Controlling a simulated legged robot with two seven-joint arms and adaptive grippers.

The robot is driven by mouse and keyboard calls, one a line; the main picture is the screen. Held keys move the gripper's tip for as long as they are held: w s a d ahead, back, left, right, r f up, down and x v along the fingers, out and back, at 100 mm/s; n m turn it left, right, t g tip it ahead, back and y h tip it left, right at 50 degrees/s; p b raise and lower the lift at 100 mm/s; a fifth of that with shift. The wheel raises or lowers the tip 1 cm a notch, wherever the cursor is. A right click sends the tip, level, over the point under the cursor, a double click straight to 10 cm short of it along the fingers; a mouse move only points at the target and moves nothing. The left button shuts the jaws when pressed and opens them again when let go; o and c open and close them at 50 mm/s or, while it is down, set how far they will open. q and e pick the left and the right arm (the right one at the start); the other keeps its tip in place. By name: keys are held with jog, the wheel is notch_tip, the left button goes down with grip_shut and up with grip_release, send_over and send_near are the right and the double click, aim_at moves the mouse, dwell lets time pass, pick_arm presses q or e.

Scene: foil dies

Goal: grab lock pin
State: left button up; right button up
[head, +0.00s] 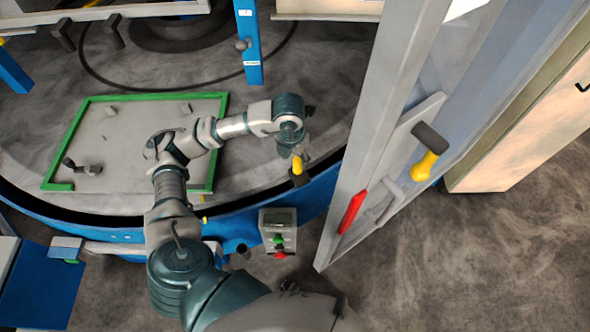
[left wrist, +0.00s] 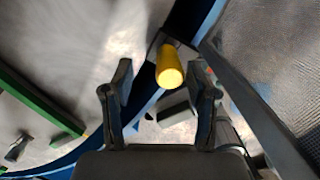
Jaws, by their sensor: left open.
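The lock pin is a small upright yellow knob (head: 297,165) on a dark mount at the blue rim of the round table. In the left wrist view the yellow lock pin (left wrist: 170,68) appears between the two finger lines, nearer the right finger, with gaps on both sides. My left gripper (head: 305,156) is right at the pin in the head view and partly hidden by its own wrist. Its two dark fingers (left wrist: 163,82) are spread and hold nothing. Whether the pin's top lies between the fingertips or beyond them I cannot tell. My right gripper is out of view.
A grey door (head: 385,110) with a red handle (head: 351,212) and a yellow-and-black handle (head: 428,160) stands close right of the gripper. A control box (head: 278,218) with green and red buttons sits below. A green frame (head: 140,97) lies on the round table at left.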

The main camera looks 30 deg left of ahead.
pick_arm(q)
jog(key=shift+w+d+f, duration=0.1)
jog(key=shift+d+f, duration=0.1)
jog(key=shift+f, duration=0.4)
jog(key=shift+w+d+f, duration=0.1)
jog(key=shift+d+f, duration=0.05)
jog(key=shift+f, duration=0.45)
jog(key=shift+d+f, duration=0.1)
jog(key=shift+d, duration=0.3)
jog(key=shift+a, duration=0.3)
jog(key=c, duration=1)
jog(key=shift+a+f, duration=0.1)
jog(key=shift+a, duration=0.1)
grip_shut()
jog(key=shift+d, duration=0.15)
